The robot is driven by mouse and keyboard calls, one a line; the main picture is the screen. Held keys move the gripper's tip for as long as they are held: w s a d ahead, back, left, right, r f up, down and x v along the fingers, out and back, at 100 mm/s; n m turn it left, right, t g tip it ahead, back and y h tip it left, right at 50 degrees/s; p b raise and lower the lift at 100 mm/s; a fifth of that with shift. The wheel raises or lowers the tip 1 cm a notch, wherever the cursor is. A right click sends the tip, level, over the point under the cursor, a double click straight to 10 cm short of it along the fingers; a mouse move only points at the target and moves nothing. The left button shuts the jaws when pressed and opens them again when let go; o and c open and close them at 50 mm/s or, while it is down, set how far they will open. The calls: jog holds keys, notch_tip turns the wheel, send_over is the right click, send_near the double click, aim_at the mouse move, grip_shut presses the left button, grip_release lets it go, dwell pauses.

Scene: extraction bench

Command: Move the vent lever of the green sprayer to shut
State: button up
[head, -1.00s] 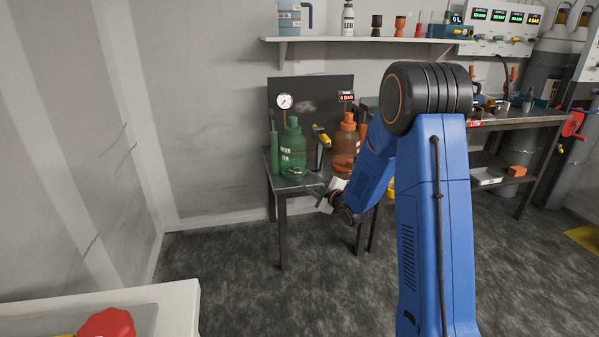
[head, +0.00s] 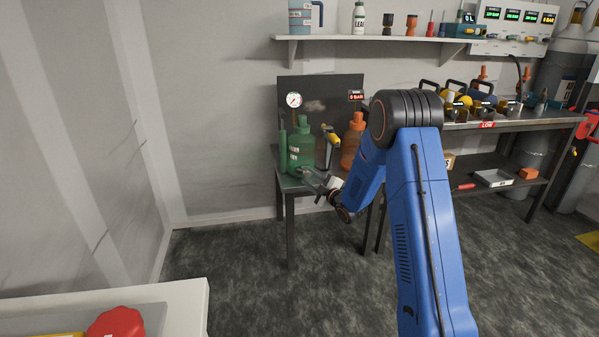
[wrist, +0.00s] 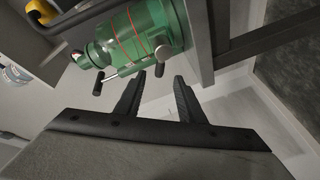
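The green sprayer (head: 301,152) stands upright at the left of the small dark bench in the head view. In the wrist view its green body (wrist: 150,22) fills the upper middle, with red lines round it. A thin metal bar with dark end knobs (wrist: 98,83) sticks out of it, and another dark knob (wrist: 162,51) sits at its end; I cannot tell which is the vent lever or how it is set. My gripper (wrist: 158,82) is open and empty, its fingertips just short of these knobs. In the head view my gripper (head: 312,178) is low in front of the sprayer.
An orange sprayer (head: 352,145) stands to the right, partly behind my arm. A yellow-topped handle (head: 331,138) rises between the two. A pressure gauge (head: 294,100) is on the dark back panel. Bare floor (head: 240,250) lies in front of the bench.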

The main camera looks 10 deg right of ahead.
aim_at(301, 171)
jog(key=x, duration=0.8)
jog(key=shift+w+a, duration=0.15)
jog(key=shift+w, duration=0.2)
grip_shut()
